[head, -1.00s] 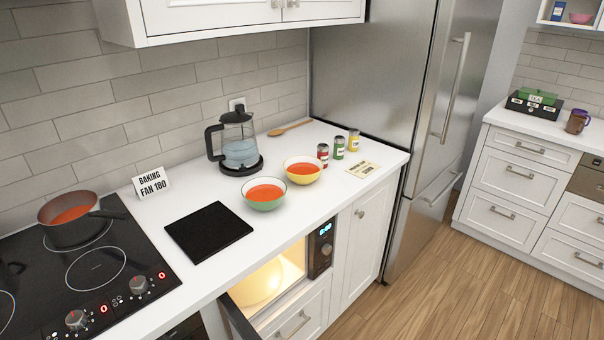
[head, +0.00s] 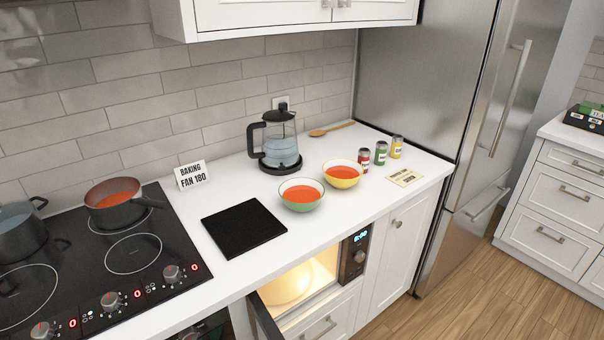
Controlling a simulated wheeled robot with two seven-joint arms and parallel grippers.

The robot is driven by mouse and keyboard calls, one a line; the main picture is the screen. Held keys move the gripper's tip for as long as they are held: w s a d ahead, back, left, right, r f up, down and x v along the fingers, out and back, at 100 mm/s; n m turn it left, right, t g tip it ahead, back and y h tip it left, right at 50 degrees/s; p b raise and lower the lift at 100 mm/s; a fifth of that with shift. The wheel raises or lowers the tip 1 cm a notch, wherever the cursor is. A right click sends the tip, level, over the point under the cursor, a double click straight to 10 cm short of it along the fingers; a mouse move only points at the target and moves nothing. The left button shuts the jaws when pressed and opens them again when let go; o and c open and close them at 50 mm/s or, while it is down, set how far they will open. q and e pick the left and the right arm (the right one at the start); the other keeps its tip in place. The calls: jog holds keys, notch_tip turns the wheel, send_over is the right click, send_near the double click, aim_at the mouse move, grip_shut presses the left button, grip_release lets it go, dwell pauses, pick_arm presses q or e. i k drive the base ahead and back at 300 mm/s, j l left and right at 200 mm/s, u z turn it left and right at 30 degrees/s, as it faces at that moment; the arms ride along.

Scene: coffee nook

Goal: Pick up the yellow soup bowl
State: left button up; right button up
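The yellow soup bowl (head: 343,182) stands upright on the white counter, filled with orange-red soup. A green bowl (head: 302,204) with similar soup stands in front of it to the left, close beside it. Neither of my grippers shows in the head view.
A black mat (head: 243,228) lies left. Below, a lit microwave (head: 300,283) has its door open. The stove (head: 130,250) holds pots.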

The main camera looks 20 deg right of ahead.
aim_at(341, 172)
jog(key=i+l+u, duration=0.1)
jog(key=l+u, duration=0.35)
jog(key=l, duration=0.55)
jog(key=l+u, duration=0.45)
jog(key=l, duration=0.5)
jog(key=k, duration=0.05)
